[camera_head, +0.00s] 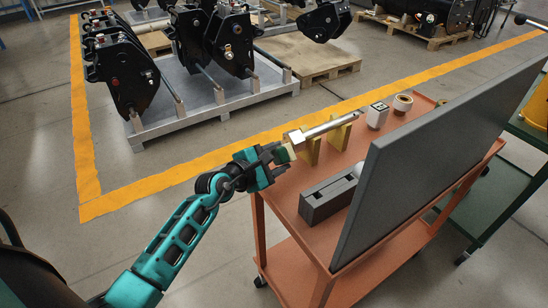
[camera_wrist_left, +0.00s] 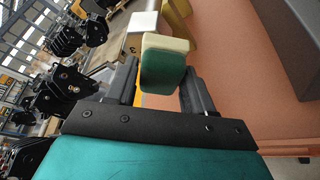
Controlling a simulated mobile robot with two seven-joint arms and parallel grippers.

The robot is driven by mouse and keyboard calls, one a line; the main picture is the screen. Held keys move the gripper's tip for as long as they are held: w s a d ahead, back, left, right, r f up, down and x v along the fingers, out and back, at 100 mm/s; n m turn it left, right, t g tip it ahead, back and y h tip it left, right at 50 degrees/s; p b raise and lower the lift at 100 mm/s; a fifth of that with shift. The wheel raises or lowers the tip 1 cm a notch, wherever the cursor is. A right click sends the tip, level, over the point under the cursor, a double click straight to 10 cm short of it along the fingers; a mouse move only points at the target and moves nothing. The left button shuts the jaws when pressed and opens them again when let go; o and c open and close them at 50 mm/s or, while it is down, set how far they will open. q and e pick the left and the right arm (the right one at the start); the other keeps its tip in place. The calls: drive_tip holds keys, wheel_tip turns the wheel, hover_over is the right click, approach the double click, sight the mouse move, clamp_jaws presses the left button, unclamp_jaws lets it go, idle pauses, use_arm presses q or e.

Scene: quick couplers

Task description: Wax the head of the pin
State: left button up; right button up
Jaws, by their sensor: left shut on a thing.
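The pin (camera_head: 330,127), a bright metal rod with a wider block-like head (camera_head: 298,139) at its near left end, lies across two yellow supports (camera_head: 340,136) on the orange cart. My left gripper (camera_head: 279,153) is shut on a green and cream pad (camera_wrist_left: 162,66), held by its sides between the fingers. The pad's cream face is close to the pin's head, over the cart's left edge. The wrist view shows a pale part, probably the head (camera_wrist_left: 143,20), just beyond the pad. I cannot tell whether they touch. My right gripper is not in view.
The orange cart (camera_head: 283,203) also carries a dark grey box (camera_head: 325,197), a white container (camera_head: 377,116) and a tape-like roll (camera_head: 403,102). A large grey panel (camera_head: 430,150) rises at its right. Black couplers (camera_head: 225,40) stand on a metal rack behind. Floor left of the cart is clear.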

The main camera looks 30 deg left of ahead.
use_arm(q)
drive_tip(key=shift+w+d, duration=0.2)
drive_tip(key=shift+w, duration=0.25)
drive_tip(key=shift+w+a+r+p, duration=0.1)
drive_tip(key=shift+w+a+r, duration=0.2)
drive_tip(key=shift+a, duration=0.2)
drive_tip(key=shift+w+a+r+p, duration=0.1)
drive_tip(key=shift+w+a+r, duration=0.1)
drive_tip(key=shift+a+r, duration=0.2)
drive_tip(key=shift+w+a+r+p, duration=0.1)
drive_tip(key=shift+w+a+r, duration=0.2)
drive_tip(key=shift+a, duration=0.25)
drive_tip(key=shift+w+r, duration=0.1)
drive_tip(key=shift+s+d+f+p, duration=0.2)
drive_tip(key=shift+s+d+f, duration=0.15)
drive_tip(key=shift+d, duration=0.2)
drive_tip(key=shift+s+d+f+p, duration=0.25)
drive_tip(key=shift+d+f, duration=0.15)
drive_tip(key=shift+d, duration=0.1)
drive_tip(key=shift+s+d+f+p, duration=0.25)
drive_tip(key=shift+d+f, duration=0.1)
drive_tip(key=shift+d, duration=0.2)
drive_tip(key=shift+s+a, duration=0.45)
drive_tip(key=shift+s, duration=0.25)
drive_tip(key=shift+s+a, duration=0.4)
drive_tip(key=shift+s, duration=0.25)
drive_tip(key=shift+s+a, duration=0.45)
drive_tip(key=shift+s, duration=0.25)
drive_tip(key=shift+s+a, duration=0.3)
drive_tip(key=shift+s, duration=0.25)
